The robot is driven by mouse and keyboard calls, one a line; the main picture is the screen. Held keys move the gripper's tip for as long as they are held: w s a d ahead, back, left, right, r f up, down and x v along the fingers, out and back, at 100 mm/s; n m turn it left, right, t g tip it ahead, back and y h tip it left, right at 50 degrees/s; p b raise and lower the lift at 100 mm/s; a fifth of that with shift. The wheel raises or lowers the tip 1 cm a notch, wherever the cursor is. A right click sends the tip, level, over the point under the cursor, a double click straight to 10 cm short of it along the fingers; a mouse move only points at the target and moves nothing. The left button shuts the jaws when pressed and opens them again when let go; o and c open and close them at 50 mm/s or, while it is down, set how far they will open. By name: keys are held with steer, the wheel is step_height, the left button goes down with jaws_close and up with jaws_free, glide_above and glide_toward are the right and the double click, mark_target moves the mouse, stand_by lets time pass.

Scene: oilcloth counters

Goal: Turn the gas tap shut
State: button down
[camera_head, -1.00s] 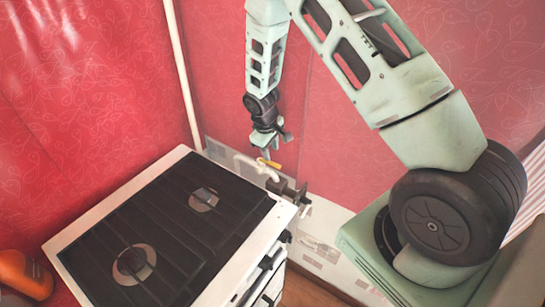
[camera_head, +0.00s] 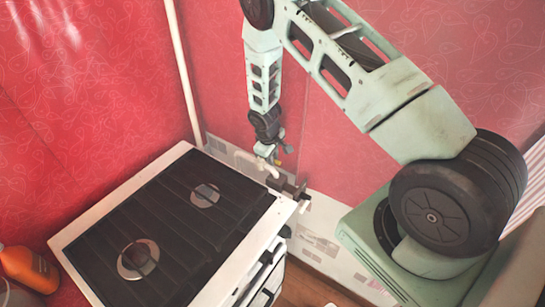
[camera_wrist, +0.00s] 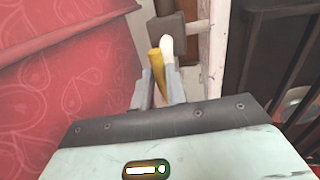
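The gas tap's yellow lever (camera_wrist: 157,68) lies between the two fingers of my gripper (camera_wrist: 161,88) in the wrist view. The fingers stand apart, with the lever closer to the left one and some space on the right; I cannot tell whether it touches. A white pipe end (camera_wrist: 167,47) is just beside the lever. In the head view my gripper (camera_head: 267,157) points down over the white gas pipe (camera_head: 246,160) behind the stove's corner, and a bit of the yellow lever (camera_head: 276,162) shows. The gripper hides most of the lever there.
A white stove (camera_head: 100,213) with a dark top is left of the pipe. A dark block (camera_head: 285,187) sits by its right corner. Red patterned walls (camera_head: 90,90) are close behind. A vertical white pipe (camera_head: 181,75) rises in the corner. An orange bottle (camera_head: 30,268) stands at far left.

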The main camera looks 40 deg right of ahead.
steer(key=shift+a+b, duration=0.1)
steer(key=shift+b, duration=0.2)
steer(key=shift+a+f+m+b, duration=0.15)
steer(key=shift+a+m+b, duration=0.1)
steer(key=shift+m+b, duration=0.35)
steer(key=m+b, duration=0.1)
steer(key=a+m+b, duration=0.1)
steer(key=m, duration=0.1)
steer(key=shift+a+g+b, duration=0.3)
steer(key=shift+g+b, duration=0.05)
steer(key=shift+g, duration=0.05)
steer(key=w+a+m+g+y+b, duration=0.1)
steer(key=w+a+m+b, duration=0.3)
steer(key=m, duration=1)
steer(key=shift+a+g+b, duration=0.35)
steer(key=shift+g+b, duration=0.15)
steer(key=shift+b, duration=0.25)
steer(key=shift+w+r, duration=0.1)
steer(key=shift+r, duration=0.1)
steer(key=c, duration=1.4)
jaws_free()
